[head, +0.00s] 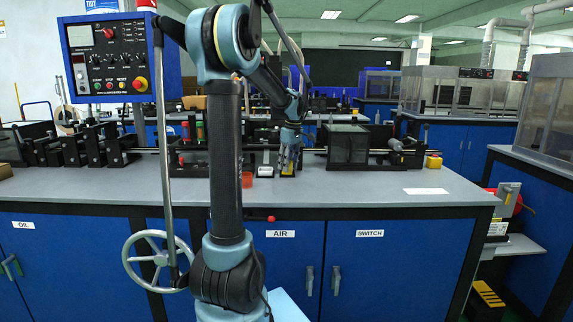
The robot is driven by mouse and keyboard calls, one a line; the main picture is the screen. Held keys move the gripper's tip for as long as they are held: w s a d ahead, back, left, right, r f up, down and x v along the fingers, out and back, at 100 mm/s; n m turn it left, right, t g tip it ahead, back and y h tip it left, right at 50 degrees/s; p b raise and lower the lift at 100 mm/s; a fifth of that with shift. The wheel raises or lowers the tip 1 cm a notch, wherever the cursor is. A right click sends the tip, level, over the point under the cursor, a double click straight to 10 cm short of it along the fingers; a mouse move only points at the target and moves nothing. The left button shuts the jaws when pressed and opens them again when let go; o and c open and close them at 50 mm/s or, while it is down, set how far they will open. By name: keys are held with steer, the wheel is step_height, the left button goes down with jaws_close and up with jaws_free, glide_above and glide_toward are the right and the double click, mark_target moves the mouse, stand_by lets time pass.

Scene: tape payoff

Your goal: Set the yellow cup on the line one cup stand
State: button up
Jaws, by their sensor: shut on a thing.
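My gripper (289,164) is over the back of the grey bench, pointing down, fingers closed on the yellow cup (288,170). Only a small yellow patch of the cup shows between and below the fingers. The cup is at or just above a small dark stand with a pale label (287,175); I cannot tell whether it touches. A similar labelled stand (265,173) is just to the left. The labels are too small to read, so I cannot tell which is line one.
A dark glass-sided box (348,146) stands to the right. Another yellow item (434,161) is farther right. The bench front (350,188) is clear.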

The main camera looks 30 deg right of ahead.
mark_target(291, 171)
steer(key=shift+f, duration=0.15)
steer(key=o, duration=0.6)
step_height(291, 171, up, 11)
steer(key=s, duration=0.1)
steer(key=shift+s+d, duration=0.25)
steer(key=shift+s, duration=0.05)
stand_by(0.9)
stand_by(0.4)
